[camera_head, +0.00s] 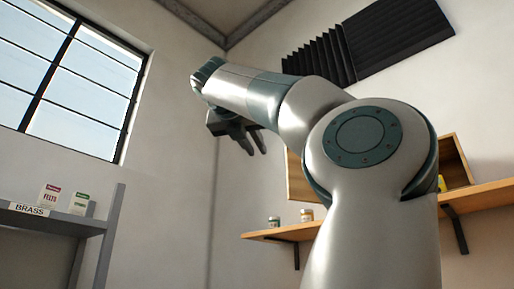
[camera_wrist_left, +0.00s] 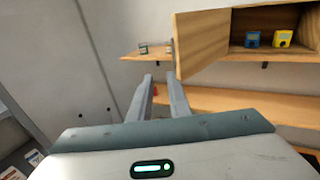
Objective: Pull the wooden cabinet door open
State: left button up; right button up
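The wooden cabinet (camera_wrist_left: 262,15) stands on a wall shelf at the upper right of the left wrist view. Its wooden door (camera_wrist_left: 203,42) is swung out to the left, and the inside shows. In the head view the door (camera_head: 298,180) is partly hidden behind my left arm, as is most of the cabinet (camera_head: 457,165). My left gripper (camera_head: 256,153) is left of the door, apart from it, with its fingers spread and nothing between them. In the left wrist view the gripper (camera_wrist_left: 161,77) points toward the wall below and left of the door. My right gripper is not in view.
A blue box (camera_wrist_left: 252,39) and a yellow box (camera_wrist_left: 283,38) sit inside the cabinet. Small jars (camera_head: 306,215) stand on the upper shelf (camera_head: 270,235). A longer wooden surface (camera_wrist_left: 235,100) runs below. A grey rack (camera_head: 100,235) with small boxes is at the left.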

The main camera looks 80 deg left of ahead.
pick_arm(q)
jog(key=shift+w, duration=0.15)
jog(key=shift+r, duration=0.1)
jog(key=w+d+r+p, duration=0.4)
jog(key=w+d+r, duration=0.4)
jog(key=r, duration=0.2)
jog(key=shift+w+r, duration=0.15)
jog(key=shift+r, duration=0.25)
dwell(1.0)
